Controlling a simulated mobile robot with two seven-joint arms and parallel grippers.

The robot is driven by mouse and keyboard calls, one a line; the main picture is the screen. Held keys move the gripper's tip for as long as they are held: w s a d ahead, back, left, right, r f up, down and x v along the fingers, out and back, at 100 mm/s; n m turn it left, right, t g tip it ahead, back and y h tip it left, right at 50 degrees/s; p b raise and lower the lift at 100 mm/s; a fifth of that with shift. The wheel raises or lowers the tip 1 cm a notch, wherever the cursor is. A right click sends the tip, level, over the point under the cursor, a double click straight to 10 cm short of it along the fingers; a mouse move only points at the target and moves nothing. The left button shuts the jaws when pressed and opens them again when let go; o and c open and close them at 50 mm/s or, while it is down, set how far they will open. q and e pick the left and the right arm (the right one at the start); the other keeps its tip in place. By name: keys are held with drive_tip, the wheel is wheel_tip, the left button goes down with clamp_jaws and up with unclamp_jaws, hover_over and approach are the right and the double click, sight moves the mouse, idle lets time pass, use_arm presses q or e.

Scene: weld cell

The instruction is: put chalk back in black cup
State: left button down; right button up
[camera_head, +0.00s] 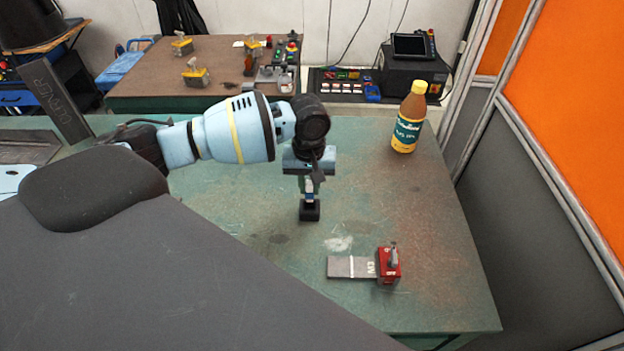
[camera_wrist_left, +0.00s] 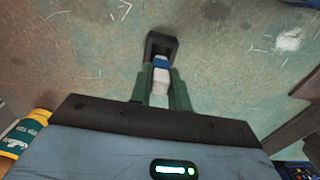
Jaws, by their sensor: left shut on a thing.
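My left gripper (camera_head: 309,186) points down over the green table and is shut on the chalk (camera_wrist_left: 161,78), a short white piece with a blue band at its far end. The black cup (camera_head: 310,212) is small and square and stands upright on the table directly below the fingertips. In the wrist view the black cup (camera_wrist_left: 161,43) lies just beyond the blue end, which overlaps its opening. I cannot tell how deep the chalk reaches into it. My right gripper is not in view.
On the green table (camera_head: 430,250) a brown bottle with a yellow cap (camera_head: 408,118) stands at the back right. A red block (camera_head: 388,265) with a grey metal bar (camera_head: 350,267) lies at the front right. The table around the cup is clear.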

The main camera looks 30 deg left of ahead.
sight(309, 198)
use_arm(q)
drive_tip(key=shift+f+b, duration=0.75)
drive_tip(key=shift+f, duration=1.45)
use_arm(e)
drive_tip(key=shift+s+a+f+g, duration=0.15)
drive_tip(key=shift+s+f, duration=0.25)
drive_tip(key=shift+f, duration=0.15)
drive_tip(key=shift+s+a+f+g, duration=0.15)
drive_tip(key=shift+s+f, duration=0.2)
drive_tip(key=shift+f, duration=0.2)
use_arm(q)
drive_tip(key=shift+f, duration=0.3)
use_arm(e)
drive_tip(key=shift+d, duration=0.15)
use_arm(q)
drive_tip(key=c, duration=1.2)
unclamp_jaws()
drive_tip(key=shift+c, duration=0.2)
wheel_tip(309, 198, up, 8)
drive_tip(key=shift+f+p, duration=0.1)
drive_tip(key=shift+p, duration=0.45)
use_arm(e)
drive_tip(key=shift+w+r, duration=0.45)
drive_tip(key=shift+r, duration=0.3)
